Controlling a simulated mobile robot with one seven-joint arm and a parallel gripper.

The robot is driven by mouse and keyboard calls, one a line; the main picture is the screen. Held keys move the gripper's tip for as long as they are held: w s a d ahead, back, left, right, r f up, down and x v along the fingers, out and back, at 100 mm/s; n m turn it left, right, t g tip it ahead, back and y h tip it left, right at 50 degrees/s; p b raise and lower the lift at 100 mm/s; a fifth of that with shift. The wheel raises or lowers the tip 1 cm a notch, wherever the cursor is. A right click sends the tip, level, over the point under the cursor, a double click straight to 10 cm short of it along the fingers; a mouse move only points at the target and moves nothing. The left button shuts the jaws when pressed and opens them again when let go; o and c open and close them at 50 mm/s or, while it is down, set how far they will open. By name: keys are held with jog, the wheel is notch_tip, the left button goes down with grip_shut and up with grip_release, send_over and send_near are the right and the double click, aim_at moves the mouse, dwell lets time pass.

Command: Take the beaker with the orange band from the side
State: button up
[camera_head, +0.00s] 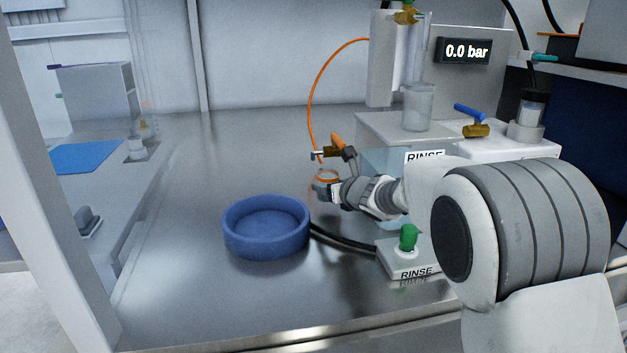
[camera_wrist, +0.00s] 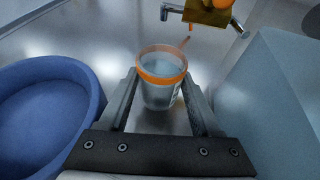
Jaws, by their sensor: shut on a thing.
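The beaker with the orange band (camera_wrist: 160,94) is clear, with the band around its rim. In the wrist view it stands upright between the two fingers of my gripper (camera_wrist: 160,90), which is shut on its sides. In the head view only its orange rim (camera_head: 327,175) shows clearly, just beyond my gripper (camera_head: 325,190); the rest is mostly hidden by the gripper. I cannot tell whether its base touches the steel worktop.
A round blue basin (camera_head: 266,240) stands left of the beaker. A brass tap with an orange handle (camera_head: 338,150) is just behind and above it. A clear tank (camera_head: 385,160) is on the right. The RINSE button box (camera_head: 415,262) is nearer.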

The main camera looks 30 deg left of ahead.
jog(key=r, duration=0.1)
jog(key=s+d+r+p, duration=0.1)
jog(key=r, duration=0.1)
jog(key=r+p, duration=0.1)
jog(key=r, duration=0.1)
jog(key=shift+s+d, duration=0.2)
jog(key=shift+d, duration=0.15)
dwell(0.3)
dwell(0.4)
